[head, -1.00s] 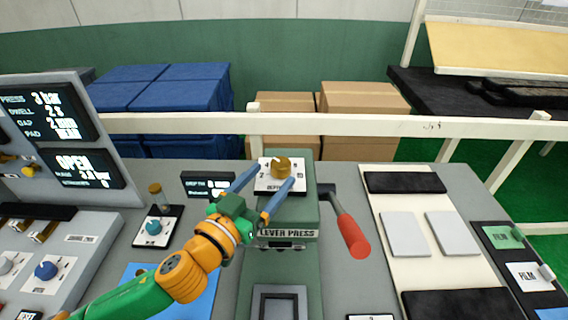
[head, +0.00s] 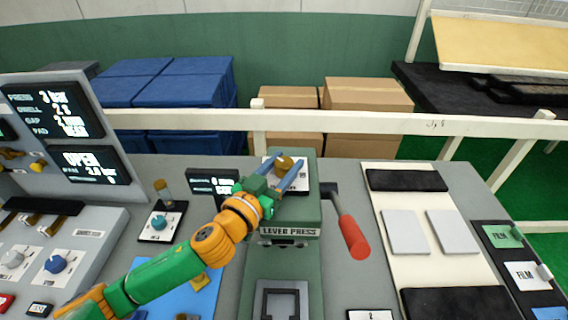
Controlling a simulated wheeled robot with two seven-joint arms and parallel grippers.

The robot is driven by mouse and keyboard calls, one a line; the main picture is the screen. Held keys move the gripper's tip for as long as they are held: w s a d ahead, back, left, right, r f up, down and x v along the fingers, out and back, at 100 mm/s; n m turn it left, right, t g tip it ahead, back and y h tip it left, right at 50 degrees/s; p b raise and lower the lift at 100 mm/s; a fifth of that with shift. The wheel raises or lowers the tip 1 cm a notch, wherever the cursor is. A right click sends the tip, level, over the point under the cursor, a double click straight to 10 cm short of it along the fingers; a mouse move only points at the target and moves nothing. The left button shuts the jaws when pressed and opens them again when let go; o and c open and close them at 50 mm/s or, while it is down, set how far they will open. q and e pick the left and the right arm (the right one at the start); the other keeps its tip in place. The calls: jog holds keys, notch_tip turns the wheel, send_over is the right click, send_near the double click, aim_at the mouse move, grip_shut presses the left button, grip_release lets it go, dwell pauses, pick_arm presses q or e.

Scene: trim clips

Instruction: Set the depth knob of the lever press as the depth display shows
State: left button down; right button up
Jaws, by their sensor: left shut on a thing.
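The green lever press (head: 303,224) stands in the middle of the bench. Its brass depth knob (head: 285,163) sits on a white dial plate (head: 301,185) on top. My left gripper (head: 288,168) has its blue fingers around the knob and is shut on it. The arm and fingers cover much of the dial, so the pointer setting cannot be read. The depth display (head: 205,175) is a small dark screen left of the press, partly hidden by my gripper; its figures are too blurred to read. My right gripper is not in view.
A lever with a red handle (head: 354,238) sticks out right of the press. Left stand a teal knob box (head: 160,224) and a control panel with screens (head: 60,125). A cream board with grey pads (head: 405,232) lies to the right.

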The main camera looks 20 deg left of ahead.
pick_arm(q)
jog(key=shift+h, duration=0.3)
jog(key=m+g+h, duration=0.2)
jog(key=m+h, duration=0.1)
jog(key=m+g+h, duration=0.2)
jog(key=h, duration=0.2)
jog(key=shift+w+a+r+m, duration=0.1)
jog(key=shift+a+m, duration=0.05)
jog(key=shift+m, duration=0.25)
jog(key=m+g+h, duration=0.2)
jog(key=g+h, duration=0.1)
jog(key=shift+m+b, duration=0.35)
jog(key=shift+m, duration=0.05)
jog(key=shift+f+m+g+h+b, duration=0.25)
jog(key=shift+m+g+h+b, duration=0.15)
jog(key=shift+g, duration=0.3)
jog(key=m+g+h+b, duration=0.1)
jog(key=g+b, duration=0.1)
jog(key=m+g+h+b, duration=0.1)
jog(key=g+b, duration=0.1)
jog(key=shift+f+m, duration=0.2)
jog(key=shift+m, duration=0.2)
jog(key=shift+r+m+g+b, duration=0.2)
jog(key=shift+m+g+b, duration=0.6)
jog(key=shift+g+b, duration=0.5)
